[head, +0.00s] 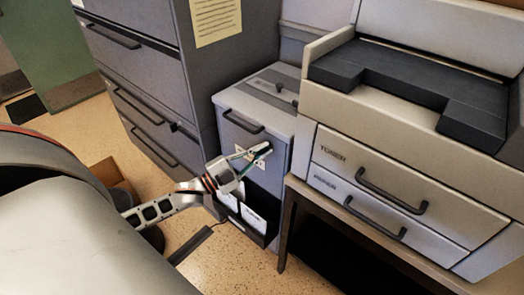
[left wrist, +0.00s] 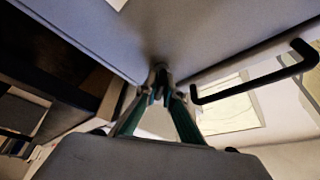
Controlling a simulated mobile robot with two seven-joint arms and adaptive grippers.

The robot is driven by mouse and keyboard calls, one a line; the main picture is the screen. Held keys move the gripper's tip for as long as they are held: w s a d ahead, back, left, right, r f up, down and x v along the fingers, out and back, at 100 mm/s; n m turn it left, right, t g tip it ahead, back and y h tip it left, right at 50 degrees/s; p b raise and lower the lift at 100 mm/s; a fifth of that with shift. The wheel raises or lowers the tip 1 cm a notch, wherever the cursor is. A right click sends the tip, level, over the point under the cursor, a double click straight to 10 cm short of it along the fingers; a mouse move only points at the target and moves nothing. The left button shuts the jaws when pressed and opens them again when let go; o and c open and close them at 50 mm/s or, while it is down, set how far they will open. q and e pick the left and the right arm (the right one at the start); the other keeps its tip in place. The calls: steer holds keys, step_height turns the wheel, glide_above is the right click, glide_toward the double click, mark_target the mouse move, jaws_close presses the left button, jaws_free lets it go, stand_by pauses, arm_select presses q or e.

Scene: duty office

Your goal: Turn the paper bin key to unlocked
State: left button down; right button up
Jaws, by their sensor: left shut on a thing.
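The paper bin (head: 262,177) is a grey cabinet between the filing cabinet and the copier. It has a black handle (head: 243,122) on its upper front and a small pale plate (head: 262,160) below it. My left gripper (head: 256,151) reaches the front at that plate, with its green-sided fingers closed together. In the left wrist view the fingertips (left wrist: 160,78) meet on a small dark key (left wrist: 160,70) at the bin's grey front. The fingers mostly hide the key, so I cannot tell its turn angle. The bin handle (left wrist: 255,80) shows to the right there.
A tall grey filing cabinet (head: 150,70) stands left of the bin. A copier (head: 390,185) with drawers marked TONER and PAPER stands close on the right, on a dark stand (head: 287,225). White papers sit in a dark open holder (head: 253,222) low on the bin. Speckled floor lies in front.

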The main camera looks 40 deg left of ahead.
arm_select(q)
steer(key=n+t+y, duration=0.1)
steer(key=n, duration=0.2)
steer(key=n+t+y, duration=0.1)
steer(key=n, duration=0.2)
steer(key=n+y+p, duration=0.1)
steer(key=n, duration=0.1)
steer(key=shift+n+t, duration=0.3)
steer(key=n+y, duration=0.1)
steer(key=n, duration=0.2)
steer(key=shift+r+t+y+p, duration=0.1)
steer(key=shift+t+y+p, duration=0.2)
steer(key=shift+y, duration=0.1)
steer(key=shift+n+y, duration=0.4)
steer(key=shift+n, duration=1)
arm_select(e)
steer(key=shift+s+d+f, duration=0.15)
steer(key=shift+s+d, duration=0.05)
steer(key=shift+s, duration=0.3)
arm_select(q)
steer(key=shift+n+y+p, duration=0.3)
steer(key=shift+y, duration=0.1)
steer(key=c, duration=2.2)
jaws_free()
